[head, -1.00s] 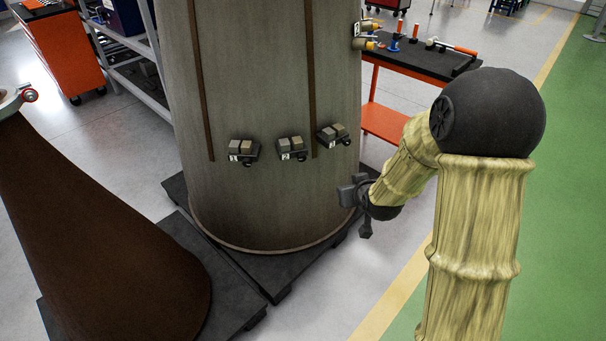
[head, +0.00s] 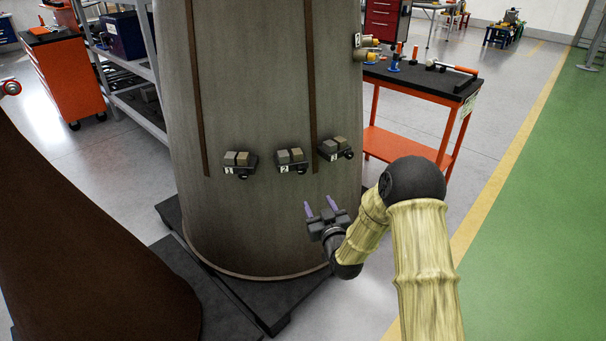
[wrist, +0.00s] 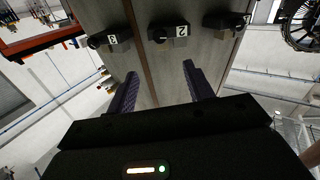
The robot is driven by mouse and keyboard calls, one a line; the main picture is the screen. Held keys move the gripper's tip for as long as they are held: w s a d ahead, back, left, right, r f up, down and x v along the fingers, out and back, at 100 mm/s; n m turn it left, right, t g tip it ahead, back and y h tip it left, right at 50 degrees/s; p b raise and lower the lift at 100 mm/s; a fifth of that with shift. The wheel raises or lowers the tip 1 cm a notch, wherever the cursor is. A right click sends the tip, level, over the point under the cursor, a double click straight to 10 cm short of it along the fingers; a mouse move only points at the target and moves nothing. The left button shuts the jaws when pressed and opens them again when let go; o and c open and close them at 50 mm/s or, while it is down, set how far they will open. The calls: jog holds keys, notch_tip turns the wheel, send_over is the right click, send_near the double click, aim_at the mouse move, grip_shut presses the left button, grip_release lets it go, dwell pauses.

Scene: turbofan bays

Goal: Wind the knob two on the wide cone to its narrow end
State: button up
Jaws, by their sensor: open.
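The wide cone (head: 260,210) stands upright in the middle of the head view, grey-brown with dark vertical strips. Low on its face is a row of small boxes with two blocks each and number tags. The middle one, tagged 2 (head: 291,160), also shows in the wrist view with its dark knob (wrist: 157,35). Box 1 (head: 239,164) is to its left and box 3 (head: 335,149) to its right in the head view; the wrist view reverses this order. My gripper (head: 320,206) is open and empty, below and right of box 2, with purple fingers pointing up. It appears clear of the boxes.
A brown cone (head: 90,240) stands close on the left. A dark pallet (head: 235,297) lies under the wide cone. Yellow-tipped fittings (head: 368,48) stick out of the wide cone's upper right side. An orange tool cart (head: 412,150) stands behind on the right.

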aim_at(303, 171)
jog(key=x, duration=1.7)
jog(key=shift+w+b, duration=0.1)
jog(key=shift+b, duration=0.2)
jog(key=c, duration=1)
